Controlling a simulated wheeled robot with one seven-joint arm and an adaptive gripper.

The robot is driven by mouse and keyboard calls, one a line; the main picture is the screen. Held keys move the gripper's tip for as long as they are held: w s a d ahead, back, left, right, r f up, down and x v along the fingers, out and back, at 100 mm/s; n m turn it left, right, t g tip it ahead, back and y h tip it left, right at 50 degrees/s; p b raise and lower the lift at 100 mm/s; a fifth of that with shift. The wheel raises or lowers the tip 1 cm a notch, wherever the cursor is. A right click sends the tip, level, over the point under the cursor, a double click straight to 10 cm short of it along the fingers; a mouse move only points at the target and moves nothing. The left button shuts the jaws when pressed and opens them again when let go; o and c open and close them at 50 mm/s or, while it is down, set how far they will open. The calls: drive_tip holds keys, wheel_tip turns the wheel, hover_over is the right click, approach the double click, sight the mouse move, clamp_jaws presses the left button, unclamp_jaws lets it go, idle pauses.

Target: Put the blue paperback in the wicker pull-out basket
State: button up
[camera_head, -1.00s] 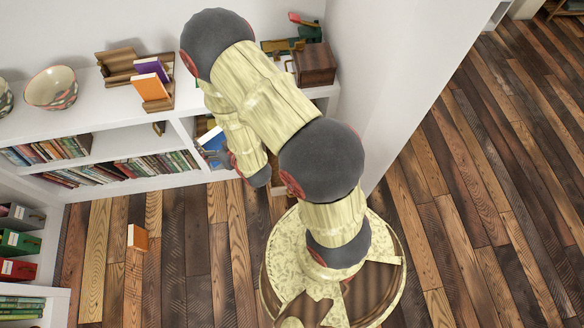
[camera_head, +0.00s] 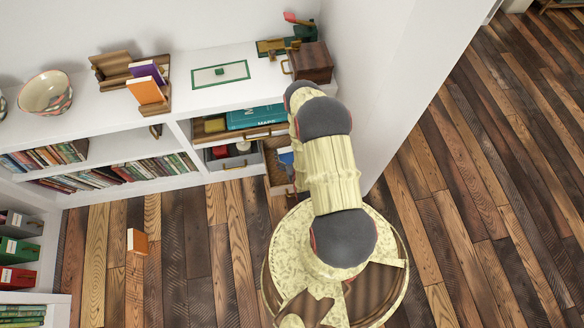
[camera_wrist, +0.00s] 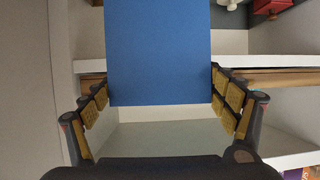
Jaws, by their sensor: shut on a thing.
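The blue paperback (camera_wrist: 158,50) fills the upper middle of the wrist view. My gripper (camera_wrist: 159,84) is shut on it, with a padded finger at each side edge. In the head view a small patch of the paperback (camera_head: 286,156) shows beside my arm, at the lower right compartment of the white shelf; my arm hides the gripper there. The brown wicker pull-out basket (camera_head: 277,188) is in that compartment, partly hidden by my arm. The blue patch appears at or over its opening; I cannot tell how deep it is.
A grey bin (camera_head: 236,162) with red and white items stands left of the basket. Above it is a wooden tray (camera_head: 215,138) with a teal box (camera_head: 256,117). A white wall (camera_head: 385,90) closes the right side.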

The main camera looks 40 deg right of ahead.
drive_tip(key=s+d+f, duration=0.1)
drive_tip(key=s+f, duration=0.2)
drive_tip(key=f, duration=0.1)
drive_tip(key=w+d+f+h+b, duration=0.1)
drive_tip(key=w+d+f+b, duration=0.6)
drive_tip(key=d+f, duration=0.4)
drive_tip(key=shift+w+d+f+m+b, duration=0.35)
drive_tip(key=shift+f+b, duration=0.3)
drive_tip(key=shift+f, duration=0.3)
drive_tip(key=shift+a+f, duration=0.1)
drive_tip(key=shift+f, duration=0.05)
drive_tip(key=o, duration=1.7)
drive_tip(key=shift+s, duration=0.1)
drive_tip(key=shift+o, duration=0.5)
